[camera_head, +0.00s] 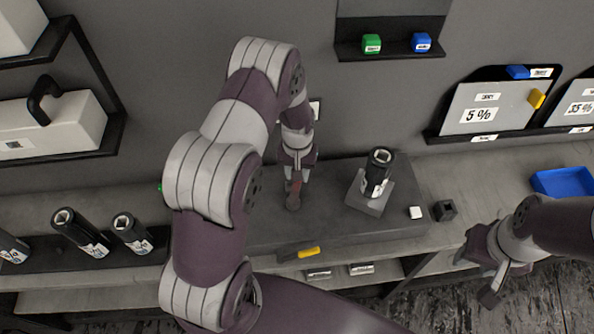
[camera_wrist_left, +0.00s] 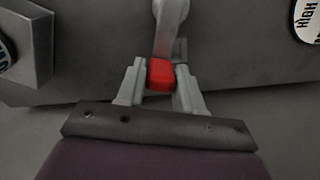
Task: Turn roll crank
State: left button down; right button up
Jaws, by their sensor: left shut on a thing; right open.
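The crank shows in the left wrist view as a grey lever (camera_wrist_left: 169,30) with a red handle (camera_wrist_left: 160,74) at its near end. My left gripper (camera_wrist_left: 158,84) is shut on the red handle, one finger on each side. In the head view my left gripper (camera_head: 297,160) reaches down to the crank (camera_head: 293,201) on the grey bench block, and my left arm hides much of that area. My right gripper (camera_head: 480,276) is open and empty at the lower right, apart from the crank.
A black roll (camera_head: 379,168) stands in a grey holder (camera_head: 369,196) right of the crank. More black rolls (camera_head: 76,230) stand at left. A blue tray (camera_head: 563,182) is at right.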

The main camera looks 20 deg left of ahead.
pick_arm(q)
jog(key=c, duration=0.8)
grip_release()
notch_tip(320, 180, up, 13)
jog(key=b, duration=0.3)
jog(key=shift+f, duration=0.1)
